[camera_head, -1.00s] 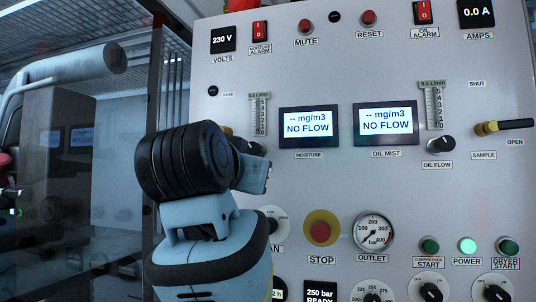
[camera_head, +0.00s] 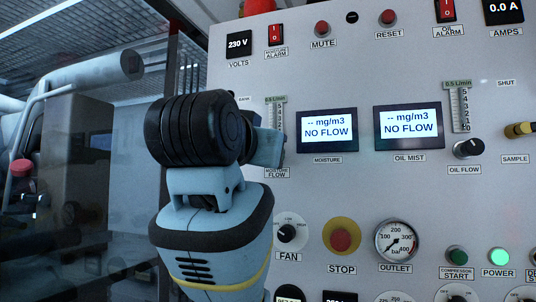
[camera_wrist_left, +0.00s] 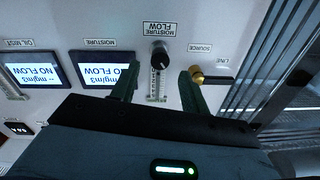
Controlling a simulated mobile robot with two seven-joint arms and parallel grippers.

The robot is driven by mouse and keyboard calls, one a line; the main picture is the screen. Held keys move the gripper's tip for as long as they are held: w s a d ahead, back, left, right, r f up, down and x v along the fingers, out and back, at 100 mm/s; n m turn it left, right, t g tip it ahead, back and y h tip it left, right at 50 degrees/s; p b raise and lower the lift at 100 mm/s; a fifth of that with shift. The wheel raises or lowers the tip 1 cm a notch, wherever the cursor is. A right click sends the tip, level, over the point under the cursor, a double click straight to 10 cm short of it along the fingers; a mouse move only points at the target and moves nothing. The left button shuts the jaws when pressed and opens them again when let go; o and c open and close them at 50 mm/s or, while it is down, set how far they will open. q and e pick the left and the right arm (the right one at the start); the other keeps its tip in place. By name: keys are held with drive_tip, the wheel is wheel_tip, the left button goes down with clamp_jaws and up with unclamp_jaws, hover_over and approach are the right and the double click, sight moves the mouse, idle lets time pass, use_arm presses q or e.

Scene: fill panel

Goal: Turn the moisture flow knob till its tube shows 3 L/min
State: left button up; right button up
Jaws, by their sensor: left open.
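The moisture flow knob (camera_wrist_left: 160,57) is black and round, under its label in the left wrist view, where the panel appears upside down. My left gripper (camera_wrist_left: 158,68) is open, with one dark finger on each side of the knob; I cannot tell whether they touch it. In the head view my left gripper (camera_head: 268,148) hides this knob, just above the MOISTURE FLOW label. The moisture tube (camera_head: 278,115) is a scaled strip marked 0.5 L/min at its top. It also shows between the fingers in the wrist view (camera_wrist_left: 156,86); its float is too small to read. My right gripper is not in view.
The moisture display (camera_head: 327,130) reads NO FLOW, as does the oil mist display (camera_head: 408,126). The oil flow knob (camera_head: 468,149) is at the right. A brass source valve (camera_wrist_left: 197,75) sits close by one finger. A red stop button (camera_head: 340,240) and fan knob (camera_head: 287,233) lie lower.

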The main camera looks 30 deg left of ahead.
use_arm(q)
drive_tip(key=shift+x, duration=2.45)
drive_tip(key=shift+c, duration=0.3)
drive_tip(key=c, duration=0.9)
